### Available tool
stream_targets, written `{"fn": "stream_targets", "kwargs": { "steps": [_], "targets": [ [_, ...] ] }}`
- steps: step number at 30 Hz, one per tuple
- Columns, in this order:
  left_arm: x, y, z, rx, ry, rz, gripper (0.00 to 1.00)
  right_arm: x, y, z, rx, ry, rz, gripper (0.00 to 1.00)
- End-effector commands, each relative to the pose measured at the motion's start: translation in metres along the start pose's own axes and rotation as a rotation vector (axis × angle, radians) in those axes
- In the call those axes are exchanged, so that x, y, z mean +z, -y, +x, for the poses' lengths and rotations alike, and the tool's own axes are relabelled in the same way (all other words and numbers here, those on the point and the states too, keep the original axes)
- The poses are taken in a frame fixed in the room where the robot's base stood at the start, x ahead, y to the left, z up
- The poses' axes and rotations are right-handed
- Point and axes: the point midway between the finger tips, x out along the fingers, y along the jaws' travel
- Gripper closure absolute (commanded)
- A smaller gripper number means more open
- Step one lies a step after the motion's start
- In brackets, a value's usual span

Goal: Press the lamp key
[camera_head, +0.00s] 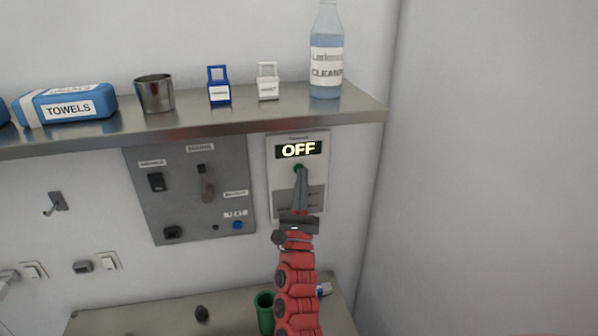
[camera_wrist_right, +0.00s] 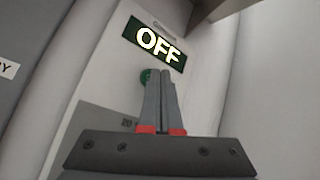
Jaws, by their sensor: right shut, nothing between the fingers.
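A white wall panel (camera_head: 312,173) carries a lit display (camera_head: 298,150) that reads OFF. A green round key (camera_wrist_right: 146,76) sits just below the display, partly hidden behind my fingers. My right gripper (camera_head: 300,171) is shut and empty, with its fingertips over the green key; in the wrist view its tips (camera_wrist_right: 160,74) also overlap the key's right side. I cannot tell whether they touch it. The label on the lower part of the panel is mostly covered by the gripper. My left gripper is not in view.
A metal shelf (camera_head: 222,119) juts out above the panel, holding a bottle (camera_head: 326,55), a metal cup (camera_head: 154,94) and towels (camera_head: 66,105). A grey switch panel (camera_head: 180,195) is at the left. A green cup (camera_head: 265,312) stands on the lower counter (camera_head: 150,322).

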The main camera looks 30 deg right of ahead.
Motion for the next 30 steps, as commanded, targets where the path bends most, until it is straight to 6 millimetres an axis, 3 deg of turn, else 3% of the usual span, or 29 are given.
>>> {"fn": "stream_targets", "kwargs": {
  "steps": [6,16,30],
  "targets": [
    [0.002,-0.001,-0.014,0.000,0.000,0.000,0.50,0.003,0.003,-0.007,0.000,0.001,0.001,1.00],
    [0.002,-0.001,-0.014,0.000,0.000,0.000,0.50,0.005,0.004,-0.008,0.001,0.001,0.001,1.00],
    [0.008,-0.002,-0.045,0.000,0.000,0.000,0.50,0.028,0.028,-0.043,0.000,0.002,0.003,1.00]
  ]
}}
